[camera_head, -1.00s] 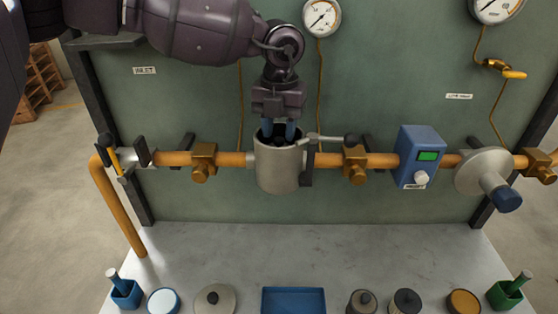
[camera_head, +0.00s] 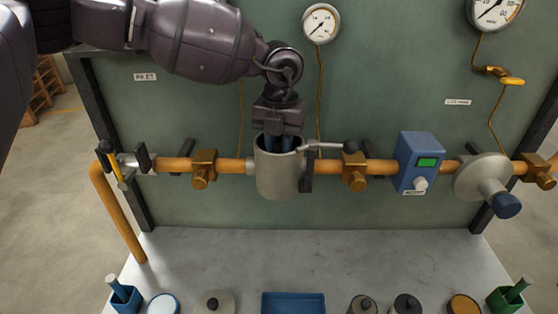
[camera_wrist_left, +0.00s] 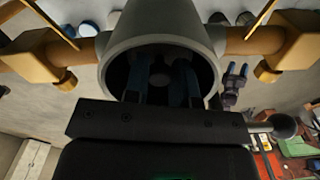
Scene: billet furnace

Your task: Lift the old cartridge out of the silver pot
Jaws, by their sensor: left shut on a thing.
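The silver pot (camera_head: 279,175) is open at the top and sits in the copper pipe line in front of the green panel. My left gripper (camera_head: 277,143) points straight down with its blue fingers inside the pot's mouth. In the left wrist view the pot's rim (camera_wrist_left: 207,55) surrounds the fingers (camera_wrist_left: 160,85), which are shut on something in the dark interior. A dim rounded shape, likely the old cartridge (camera_wrist_left: 160,77), shows between them; most of it is hidden.
Brass valves (camera_head: 203,169) flank the pot, and a blue meter box (camera_head: 418,161) is further right. A blue tray (camera_head: 293,303), lids and small pots line the bench's front edge; the bench behind them is clear.

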